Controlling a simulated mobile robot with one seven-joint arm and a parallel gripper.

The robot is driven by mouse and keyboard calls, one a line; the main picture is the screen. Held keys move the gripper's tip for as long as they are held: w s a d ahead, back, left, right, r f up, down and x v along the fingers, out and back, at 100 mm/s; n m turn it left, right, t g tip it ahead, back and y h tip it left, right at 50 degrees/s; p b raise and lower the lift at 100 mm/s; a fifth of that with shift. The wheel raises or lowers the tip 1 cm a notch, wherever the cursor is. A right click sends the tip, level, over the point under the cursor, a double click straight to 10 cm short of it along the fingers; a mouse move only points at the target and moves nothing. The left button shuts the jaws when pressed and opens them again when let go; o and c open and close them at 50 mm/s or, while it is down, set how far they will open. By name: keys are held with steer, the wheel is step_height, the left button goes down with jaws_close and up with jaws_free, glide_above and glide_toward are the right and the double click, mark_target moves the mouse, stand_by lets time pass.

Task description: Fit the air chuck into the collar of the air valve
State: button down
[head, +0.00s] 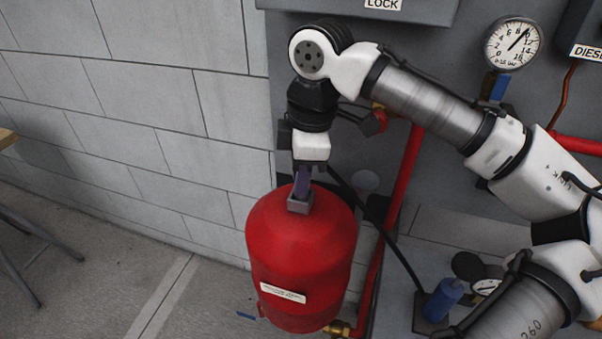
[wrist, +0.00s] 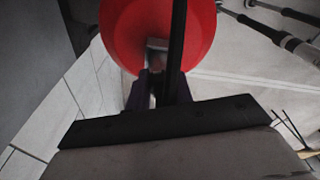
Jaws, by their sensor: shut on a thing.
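The red tank (head: 300,255) stands upright near the wall, with a small grey square collar (head: 299,205) on its top. My gripper (head: 302,188) points down from above at this collar, its purple fingers close together at or just inside it. I cannot tell whether they touch it. The jaws are shut on what seems to be the air chuck, mostly hidden between the fingers. In the wrist view my gripper (wrist: 158,85) is over the red tank (wrist: 125,25), and a light grey piece (wrist: 157,44) shows just beyond the fingertips. The valve inside the collar is hidden.
A black hose (head: 388,238) runs down right from behind my gripper; it crosses the wrist view (wrist: 178,45) in front of the fingers. A red pipe (head: 402,185) rises right of the tank. A pressure gauge (head: 513,44) is at upper right.

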steer(key=shift+f, duration=0.2)
steer(key=shift+f, duration=0.15)
steer(key=c, duration=1.2)
jaws_free()
steer(key=shift+c, duration=0.2)
step_height(320, 180, up, 12)
steer(key=d, duration=0.1)
steer(key=shift+d+b, duration=0.25)
steer(key=shift+b, duration=0.2)
